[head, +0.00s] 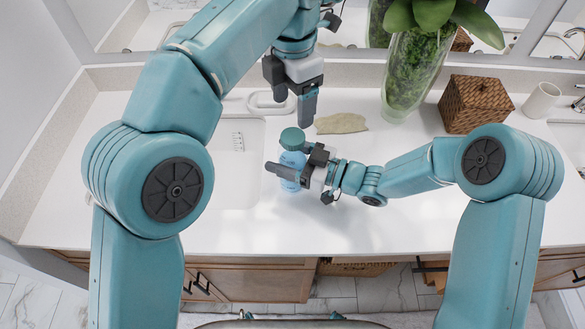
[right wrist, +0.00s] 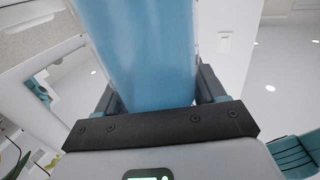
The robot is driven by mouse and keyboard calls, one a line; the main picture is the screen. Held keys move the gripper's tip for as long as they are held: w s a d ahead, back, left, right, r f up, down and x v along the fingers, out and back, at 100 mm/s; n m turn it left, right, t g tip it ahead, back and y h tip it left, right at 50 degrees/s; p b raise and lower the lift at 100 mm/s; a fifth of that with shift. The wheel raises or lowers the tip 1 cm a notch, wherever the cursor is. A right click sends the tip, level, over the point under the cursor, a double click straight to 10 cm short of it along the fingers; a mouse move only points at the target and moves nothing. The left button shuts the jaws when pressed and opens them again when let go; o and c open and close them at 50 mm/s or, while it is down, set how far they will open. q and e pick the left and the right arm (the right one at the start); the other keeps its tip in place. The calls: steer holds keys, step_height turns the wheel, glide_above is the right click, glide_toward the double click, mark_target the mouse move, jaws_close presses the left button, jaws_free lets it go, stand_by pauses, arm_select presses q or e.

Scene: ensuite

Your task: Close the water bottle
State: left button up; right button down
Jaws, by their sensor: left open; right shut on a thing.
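The light blue water bottle (head: 291,161) stands at the front middle of the white counter. A dark teal lid (head: 293,139) shows at its top; I cannot tell whether it is fully seated. My right gripper (head: 290,168) is shut around the bottle's body from the right. In the right wrist view the blue bottle (right wrist: 140,50) fills the space between the fingers, and its top is out of view. My left gripper (head: 292,104) is open and empty, pointing down above and behind the lid, apart from it.
A tall glass vase with a plant (head: 412,75), a woven box (head: 475,104) and a white cup (head: 541,101) stand at the back right. A beige stone-like piece (head: 341,123) lies behind the bottle. A sink basin (head: 238,185) is at left.

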mark_target(293, 136)
arm_select(q)
steer(key=shift+n, duration=1.1)
steer(key=shift+f, duration=4)
